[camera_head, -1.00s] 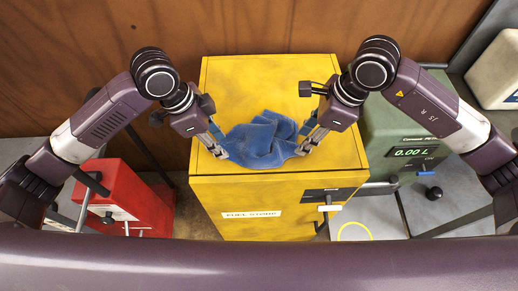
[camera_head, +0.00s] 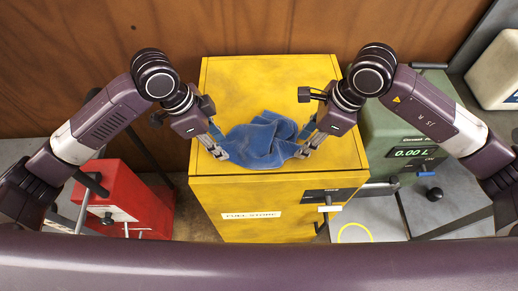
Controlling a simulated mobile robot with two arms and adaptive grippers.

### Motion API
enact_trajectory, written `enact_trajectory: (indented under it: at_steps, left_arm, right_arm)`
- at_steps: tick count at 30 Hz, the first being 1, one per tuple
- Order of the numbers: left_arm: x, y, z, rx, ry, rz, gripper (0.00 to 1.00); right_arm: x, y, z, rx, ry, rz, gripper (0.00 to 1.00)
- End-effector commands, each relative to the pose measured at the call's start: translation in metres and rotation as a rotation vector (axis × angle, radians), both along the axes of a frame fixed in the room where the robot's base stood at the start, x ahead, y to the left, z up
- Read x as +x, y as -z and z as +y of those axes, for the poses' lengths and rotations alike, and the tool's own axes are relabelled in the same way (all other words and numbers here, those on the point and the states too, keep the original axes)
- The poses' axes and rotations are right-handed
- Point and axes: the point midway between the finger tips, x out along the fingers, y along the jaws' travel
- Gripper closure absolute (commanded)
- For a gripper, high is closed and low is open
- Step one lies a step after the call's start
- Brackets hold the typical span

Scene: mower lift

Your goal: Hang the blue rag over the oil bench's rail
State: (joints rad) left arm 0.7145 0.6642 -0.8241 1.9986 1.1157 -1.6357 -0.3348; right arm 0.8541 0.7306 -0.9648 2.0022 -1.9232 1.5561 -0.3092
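The blue rag (camera_head: 262,142) lies bunched near the front edge of the top of the yellow fuel store cabinet (camera_head: 265,75). My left gripper (camera_head: 219,153) points down at the rag's left edge, with its fingertips touching or very close to the cloth. My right gripper (camera_head: 303,152) is at the rag's right edge in the same way. The fingertips are small and partly against the cloth, so I cannot tell if either is closed on it. I cannot make out an oil bench rail for certain.
A red box (camera_head: 130,195) with dark bars stands at the lower left. A green-grey dispenser (camera_head: 395,115) with a 0.00 L display is right of the cabinet. A wooden wall (camera_head: 240,25) is behind. The back of the cabinet top is clear.

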Motion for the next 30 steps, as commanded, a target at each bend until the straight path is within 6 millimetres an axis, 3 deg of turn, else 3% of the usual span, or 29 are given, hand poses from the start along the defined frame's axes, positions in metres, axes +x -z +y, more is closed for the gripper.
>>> enact_trajectory:
  at_steps: [17, 30]
  left_arm:
    - [0.0000, 0.0028, -0.0004, 0.001, 0.000, 0.000, 1.00]
    - [-0.0001, 0.0030, -0.0004, 0.001, 0.000, 0.001, 1.00]
  right_arm:
    - [0.0000, 0.0022, 0.0006, 0.000, 0.000, 0.000, 1.00]
    - [0.0001, 0.0025, 0.0008, 0.000, 0.000, 0.000, 1.00]
